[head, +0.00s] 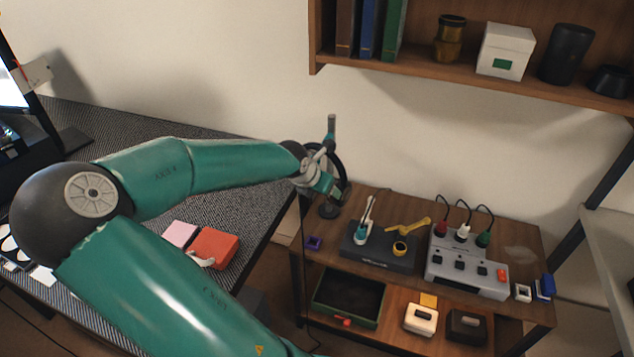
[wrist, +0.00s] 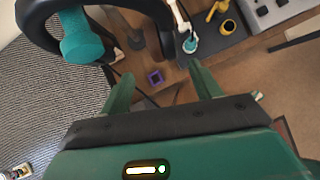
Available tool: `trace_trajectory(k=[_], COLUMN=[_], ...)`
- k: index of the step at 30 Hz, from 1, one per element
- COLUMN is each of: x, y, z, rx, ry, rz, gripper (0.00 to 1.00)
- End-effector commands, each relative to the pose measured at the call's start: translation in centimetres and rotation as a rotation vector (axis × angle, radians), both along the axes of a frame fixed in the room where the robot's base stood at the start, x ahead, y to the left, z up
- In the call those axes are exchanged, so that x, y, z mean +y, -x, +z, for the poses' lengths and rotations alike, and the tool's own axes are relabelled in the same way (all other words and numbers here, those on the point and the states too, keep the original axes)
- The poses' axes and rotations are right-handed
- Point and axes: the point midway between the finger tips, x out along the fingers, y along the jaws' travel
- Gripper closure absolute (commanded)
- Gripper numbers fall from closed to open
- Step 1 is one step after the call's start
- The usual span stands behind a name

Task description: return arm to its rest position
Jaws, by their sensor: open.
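My green arm reaches across the head view from the lower left, and my gripper (head: 325,180) is at its end, near the left end of the small wooden table (head: 375,202). In the wrist view my gripper (wrist: 160,85) has its two green fingers spread apart with nothing between them. A small purple square part (wrist: 155,77) lies beyond the fingertips; in the head view it sits at the table's left edge. A dark ring-shaped object on a stand (head: 329,210) is right behind my gripper, and I cannot tell whether they touch.
A dark mat (head: 372,254) with tools and a grey socket box (head: 465,272) with plugs are on the wooden table. A wall shelf (head: 430,68) hangs above. Pink and red blocks (head: 213,248) lie on the patterned desk (head: 240,150) under my arm.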

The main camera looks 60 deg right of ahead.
Motion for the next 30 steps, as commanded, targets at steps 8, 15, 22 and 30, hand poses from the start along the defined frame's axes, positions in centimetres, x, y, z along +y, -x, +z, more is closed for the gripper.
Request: trace_trajectory(k=[8, 15, 22, 30], x=[2.0, 2.5, 2.5, 3.9], y=[-0.3, -0.2, -0.4, -5.9], z=[2.8, 3.4, 3.2, -0.3], rx=[0.002, -0.001, -0.014, -0.364], ry=[0.001, 0.0, -0.002, -0.046], rz=[0.002, 0.001, -0.001, -0.086], gripper=[0.36, 0.36, 0.36, 0.36])
